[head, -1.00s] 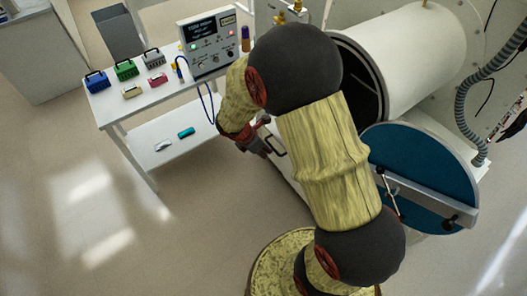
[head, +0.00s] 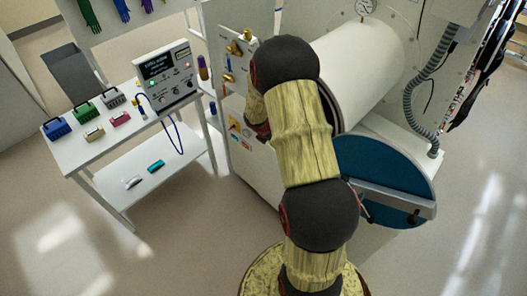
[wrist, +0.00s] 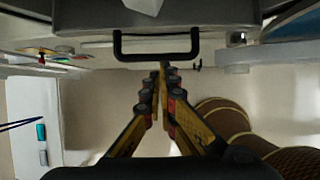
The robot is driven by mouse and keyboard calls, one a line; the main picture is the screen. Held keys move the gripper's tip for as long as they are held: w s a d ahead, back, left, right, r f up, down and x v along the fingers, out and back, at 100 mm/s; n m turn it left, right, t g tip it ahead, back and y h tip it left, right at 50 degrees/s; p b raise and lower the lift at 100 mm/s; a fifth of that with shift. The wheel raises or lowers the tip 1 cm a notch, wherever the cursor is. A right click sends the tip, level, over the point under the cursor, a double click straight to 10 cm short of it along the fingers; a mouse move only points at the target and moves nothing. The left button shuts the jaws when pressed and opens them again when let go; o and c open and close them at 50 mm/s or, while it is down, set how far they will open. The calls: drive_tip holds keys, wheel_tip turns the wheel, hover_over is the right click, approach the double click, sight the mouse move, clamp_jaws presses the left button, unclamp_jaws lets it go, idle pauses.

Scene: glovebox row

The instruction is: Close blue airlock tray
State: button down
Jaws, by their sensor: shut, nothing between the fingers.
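The blue round airlock door (head: 385,180) stands swung open at the right, with a grey bar across it, beside the white airlock cylinder (head: 365,70). In the wrist view, a black handle (wrist: 156,50) is fixed to a grey front (wrist: 85,36) at the top; I take this to be the tray. My gripper (wrist: 161,75) is shut and empty, its fingertips just below the handle in the picture. I cannot tell whether they touch it. In the head view my arm hides my gripper and the tray.
A white side table (head: 75,150) at the left carries a control box (head: 167,75) and several small blocks and cases. Its lower shelf holds a teal item (head: 156,166). A ribbed grey hose (head: 412,95) hangs at the right. Floor is clear at lower left and right.

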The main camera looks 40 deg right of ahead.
drive_tip(key=d+p, duration=0.2)
drive_tip(key=d, duration=0.5)
drive_tip(key=shift+w+d, duration=0.15)
drive_tip(key=shift+d, duration=0.2)
drive_tip(key=shift+a, duration=0.1)
